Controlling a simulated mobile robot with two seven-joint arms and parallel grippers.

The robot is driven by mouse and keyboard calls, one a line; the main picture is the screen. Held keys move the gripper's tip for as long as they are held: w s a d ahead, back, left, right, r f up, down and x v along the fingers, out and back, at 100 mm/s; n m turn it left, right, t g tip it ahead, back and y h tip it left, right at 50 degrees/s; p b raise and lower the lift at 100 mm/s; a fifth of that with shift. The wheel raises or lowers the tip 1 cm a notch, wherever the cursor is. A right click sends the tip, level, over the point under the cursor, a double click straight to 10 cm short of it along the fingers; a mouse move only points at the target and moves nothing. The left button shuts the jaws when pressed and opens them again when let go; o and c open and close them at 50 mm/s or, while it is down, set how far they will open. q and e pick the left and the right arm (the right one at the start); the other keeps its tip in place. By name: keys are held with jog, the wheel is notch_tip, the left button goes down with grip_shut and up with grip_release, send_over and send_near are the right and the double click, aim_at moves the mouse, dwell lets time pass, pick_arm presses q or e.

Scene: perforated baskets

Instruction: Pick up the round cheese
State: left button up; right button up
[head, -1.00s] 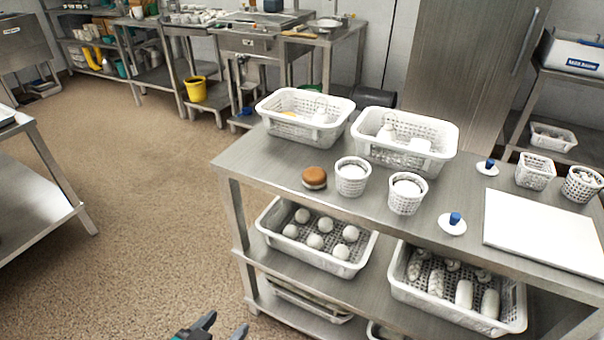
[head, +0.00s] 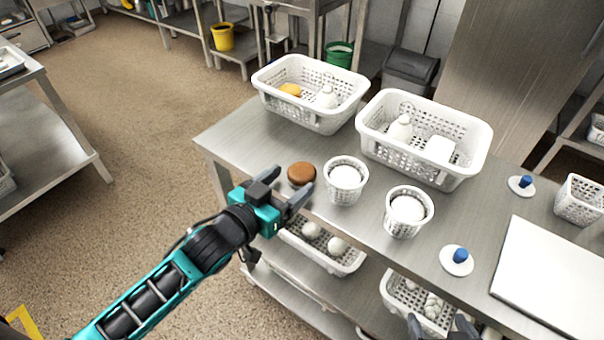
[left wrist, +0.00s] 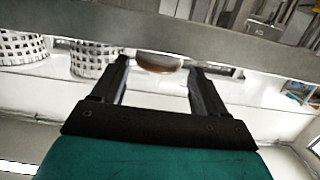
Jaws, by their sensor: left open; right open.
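The round cheese (head: 301,174), a low disc with an orange-brown top, lies on the metal table near its left front edge. My left gripper (head: 291,188) is open and empty at the table's front edge, its fingertips pointing at the cheese and very close to it. In the left wrist view the cheese (left wrist: 158,62) shows between the two spread fingertips (left wrist: 159,66); I cannot tell whether they touch it. My right gripper (head: 439,325) shows only its tips at the bottom of the head view, open and empty.
Two small white perforated cups (head: 345,195) (head: 391,224) stand just right of the cheese. Two white baskets (head: 328,124) (head: 458,181) stand behind. A white board (head: 550,275) and blue-knobbed discs (head: 457,266) lie to the right. Lower shelves hold more baskets (head: 350,266).

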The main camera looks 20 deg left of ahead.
aim_at(294, 179)
pick_arm(q)
jog(key=shift+x, duration=2.4)
jog(key=shift+d+r, duration=0.1)
jog(key=c, duration=0.7)
jog(key=shift+c, duration=0.2)
